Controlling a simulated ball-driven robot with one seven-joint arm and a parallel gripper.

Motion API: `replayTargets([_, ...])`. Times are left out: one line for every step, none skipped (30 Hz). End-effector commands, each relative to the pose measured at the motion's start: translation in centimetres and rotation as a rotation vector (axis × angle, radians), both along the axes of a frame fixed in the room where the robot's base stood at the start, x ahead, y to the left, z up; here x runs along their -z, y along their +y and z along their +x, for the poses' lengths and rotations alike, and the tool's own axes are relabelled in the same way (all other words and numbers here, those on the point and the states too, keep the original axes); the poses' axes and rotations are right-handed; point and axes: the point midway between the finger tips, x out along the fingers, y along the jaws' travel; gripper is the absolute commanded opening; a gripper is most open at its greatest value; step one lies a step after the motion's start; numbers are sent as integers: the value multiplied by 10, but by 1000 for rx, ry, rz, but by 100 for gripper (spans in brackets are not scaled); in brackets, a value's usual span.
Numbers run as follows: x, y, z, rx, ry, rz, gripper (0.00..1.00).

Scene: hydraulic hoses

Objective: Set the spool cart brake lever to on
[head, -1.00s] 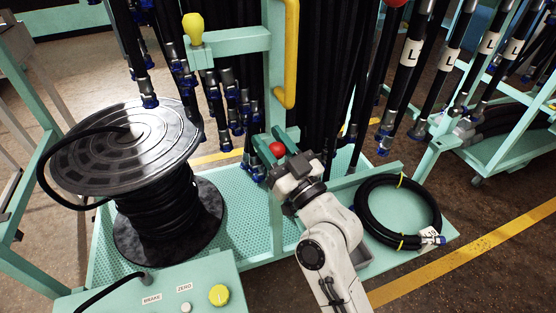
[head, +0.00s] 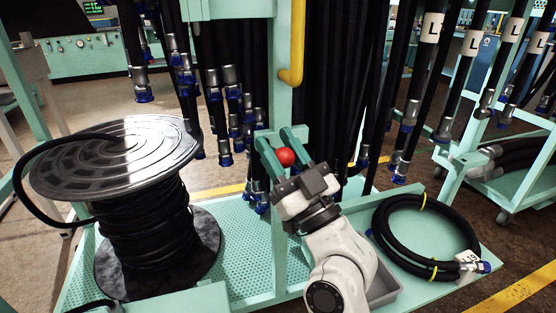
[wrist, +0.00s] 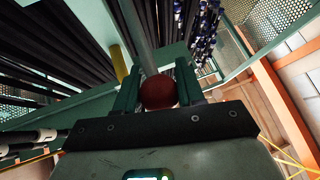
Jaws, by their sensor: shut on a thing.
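The red ball knob (head: 286,157) of a lever sits between the two teal fingers of my gripper (head: 278,136), beside the cart's teal upright post. In the wrist view the red knob (wrist: 158,91) fills the gap between the fingers (wrist: 157,70), and a grey bar runs away behind it. My gripper is shut on the knob. The lever's lower part is hidden by the gripper, and no on or off mark is readable. The spool (head: 150,220) with black hose stands on the cart's perforated teal deck (head: 240,220), left of my gripper.
Black hoses with blue-capped ends (head: 236,110) hang close behind and left of my gripper. A yellow handle (head: 297,50) is above it. A coiled hose (head: 385,240) lies on the deck to the right. A second cart (head: 520,185) stands farther right.

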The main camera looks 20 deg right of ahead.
Motion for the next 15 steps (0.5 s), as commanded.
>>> replayTargets([7, 1, -2, 0, -2, -1, 0])
replayTargets([9, 1, -3, -2, -3, 1, 0])
replayTargets([10, 1, -3, -1, -3, 0, 0])
replayTargets([12, 1, -4, -2, -3, 1, 0])
replayTargets([13, 0, -5, 0, -3, 0, 0])
replayTargets([15, 0, -5, -1, -3, 2, 0])
replayTargets([16, 0, -6, 0, -3, 1, 0])
replayTargets([17, 0, -7, 0, -3, 0, 0])
replayTargets([19, 0, -7, -1, -3, 2, 0])
replayTargets([20, 0, -8, -1, -2, 1, 0])
replayTargets([22, 0, -8, 0, -2, 0, 0])
replayTargets([24, 0, -9, 0, -2, 0, 0])
replayTargets([25, 0, -10, -1, -2, 1, 0])
replayTargets([27, 0, -10, -1, -1, 2, 0])
replayTargets([28, 0, -11, -1, -1, 2, 0])
